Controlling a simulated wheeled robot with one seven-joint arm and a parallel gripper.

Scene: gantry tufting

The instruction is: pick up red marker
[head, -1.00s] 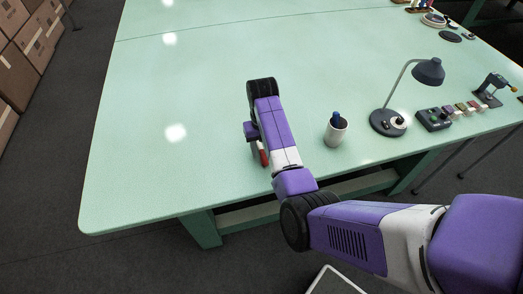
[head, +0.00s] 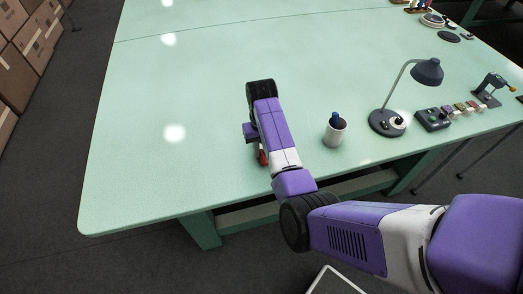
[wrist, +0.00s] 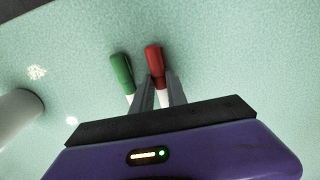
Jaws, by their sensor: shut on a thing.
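The red marker (wrist: 154,60) has a red cap and a white body. In the wrist view it lies between the two fingers of my gripper (wrist: 158,88), which is shut on it. In the head view only a bit of the red marker (head: 263,157) shows beside my purple wrist, and my arm hides the rest. A green-capped marker (wrist: 122,70) lies just left of the fingers in the wrist view. I cannot tell whether the red marker touches the table.
A white cup (head: 335,132) with a blue-topped item stands right of my gripper. A desk lamp (head: 428,72) and a dark control box (head: 432,119) stand further right. The pale green table (head: 190,90) is clear to the left and behind.

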